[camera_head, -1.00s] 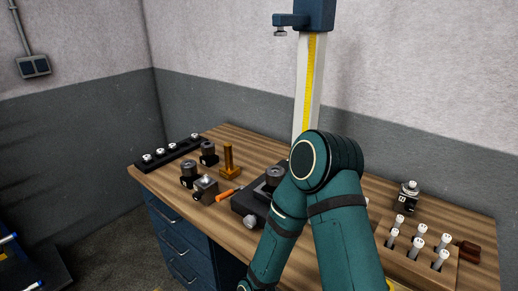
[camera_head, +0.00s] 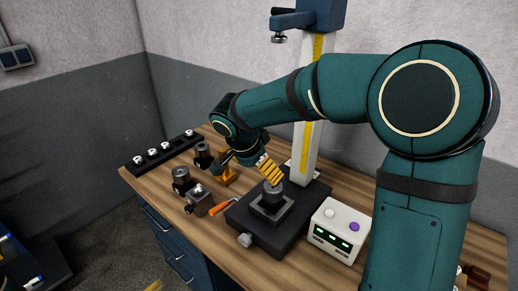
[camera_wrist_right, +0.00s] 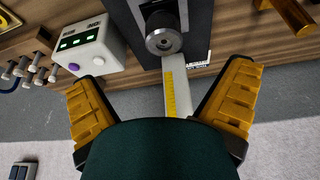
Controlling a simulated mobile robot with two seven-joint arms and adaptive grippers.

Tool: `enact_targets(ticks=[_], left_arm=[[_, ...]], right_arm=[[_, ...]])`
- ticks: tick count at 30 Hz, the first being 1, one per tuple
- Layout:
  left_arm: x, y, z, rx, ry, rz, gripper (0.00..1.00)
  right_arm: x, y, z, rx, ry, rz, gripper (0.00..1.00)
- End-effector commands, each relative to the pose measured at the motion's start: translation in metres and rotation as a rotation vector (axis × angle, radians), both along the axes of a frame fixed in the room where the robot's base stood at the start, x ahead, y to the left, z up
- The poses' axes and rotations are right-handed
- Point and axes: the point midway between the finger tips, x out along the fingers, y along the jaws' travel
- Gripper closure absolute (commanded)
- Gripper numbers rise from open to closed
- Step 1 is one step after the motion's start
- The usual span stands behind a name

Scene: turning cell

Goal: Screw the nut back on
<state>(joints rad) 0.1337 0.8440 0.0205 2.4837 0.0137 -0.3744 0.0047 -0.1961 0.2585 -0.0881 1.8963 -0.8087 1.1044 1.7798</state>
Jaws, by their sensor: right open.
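A dark round cylindrical part (camera_head: 272,194) stands upright on the black base (camera_head: 262,222) of the measuring stand. In the right wrist view its top with a central hole (camera_wrist_right: 163,38) faces the camera. I cannot tell whether its upper ring is the nut or whether the nut lies elsewhere. My right gripper (camera_head: 254,175) hangs over the bench just behind and left of that part. In the wrist view its yellow-padded fingers (camera_wrist_right: 160,82) are wide apart with nothing between them. The gripper is apart from the part. My left gripper is not in view.
A white control box (camera_head: 338,230) stands right of the base, and the tall column (camera_head: 309,130) behind. Dark holders (camera_head: 181,176) (camera_head: 202,152), a block (camera_head: 198,201) and an orange-handled tool (camera_head: 220,208) lie left. A black rack (camera_head: 165,150) lies at the back left.

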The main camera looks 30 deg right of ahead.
Motion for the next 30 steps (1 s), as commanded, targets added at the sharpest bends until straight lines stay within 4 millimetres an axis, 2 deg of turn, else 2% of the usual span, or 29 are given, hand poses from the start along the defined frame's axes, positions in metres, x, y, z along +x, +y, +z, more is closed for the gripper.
enact_targets(ticks=[4, 8, 14, 24, 30], left_arm=[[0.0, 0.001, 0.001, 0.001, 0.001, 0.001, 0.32], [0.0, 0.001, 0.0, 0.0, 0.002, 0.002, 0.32], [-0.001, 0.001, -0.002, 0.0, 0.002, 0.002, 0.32], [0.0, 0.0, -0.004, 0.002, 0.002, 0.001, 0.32], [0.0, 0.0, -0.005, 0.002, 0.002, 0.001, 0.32]], right_arm=[[0.0, -0.002, 0.004, -0.008, -0.006, -0.015, 0.0], [0.0, -0.005, -0.002, -0.009, -0.006, -0.018, 0.0], [0.003, -0.015, -0.029, -0.009, -0.002, -0.016, 0.0], [0.009, -0.038, -0.085, -0.008, -0.003, -0.017, 0.0], [0.013, -0.047, -0.111, -0.007, -0.003, -0.016, 0.0]])
